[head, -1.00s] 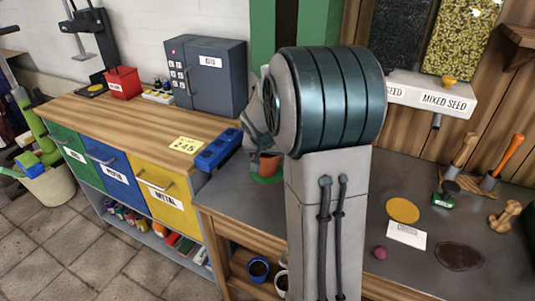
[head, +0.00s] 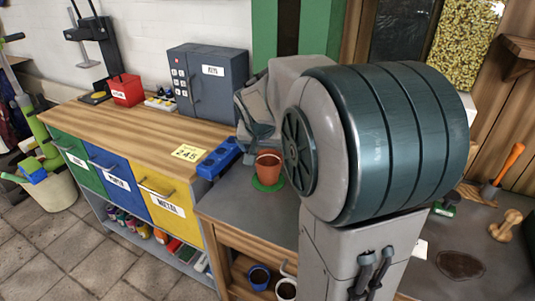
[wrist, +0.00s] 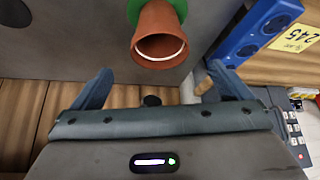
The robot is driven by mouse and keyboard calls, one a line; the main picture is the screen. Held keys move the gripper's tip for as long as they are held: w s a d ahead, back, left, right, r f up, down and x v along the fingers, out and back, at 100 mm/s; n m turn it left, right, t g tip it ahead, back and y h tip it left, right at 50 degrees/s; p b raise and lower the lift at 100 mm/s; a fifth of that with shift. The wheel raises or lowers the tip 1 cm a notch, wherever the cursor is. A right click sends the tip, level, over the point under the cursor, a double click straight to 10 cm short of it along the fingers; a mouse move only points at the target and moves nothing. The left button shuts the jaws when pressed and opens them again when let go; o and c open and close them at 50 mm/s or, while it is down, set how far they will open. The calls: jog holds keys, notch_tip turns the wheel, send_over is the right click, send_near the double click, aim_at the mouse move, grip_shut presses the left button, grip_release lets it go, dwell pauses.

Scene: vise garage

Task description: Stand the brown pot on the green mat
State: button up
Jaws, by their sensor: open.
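The brown pot (head: 269,167) stands upright on the green mat (head: 268,185) at the back left of the grey bench top. In the wrist view the pot (wrist: 160,35) shows its open rim towards me, with part of the green mat (wrist: 176,9) at its base. My gripper (wrist: 158,85) is open and empty, its two fingers apart from the pot. In the head view it is behind and above the pot, partly hidden by my arm.
A blue tool case (head: 219,158) lies close to the pot's left. A grey key cabinet (head: 208,80) and a red bin (head: 127,90) stand on the wooden counter (head: 130,125). My arm covers much of the bench; a wooden knob-shaped piece (head: 506,226) lies at right.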

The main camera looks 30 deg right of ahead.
jog(key=s+a+f+n+g+y, duration=0.1)
jog(key=s+a+f+n, duration=0.1)
jog(key=s+a, duration=0.4)
jog(key=s+a+f+n+g+y, duration=0.1)
jog(key=s+a+n, duration=0.4)
jog(key=s, duration=1)
jog(key=shift+s+a+f+g+y, duration=0.2)
jog(key=shift+a+f+g+y, duration=0.15)
jog(key=shift+a+y, duration=0.5)
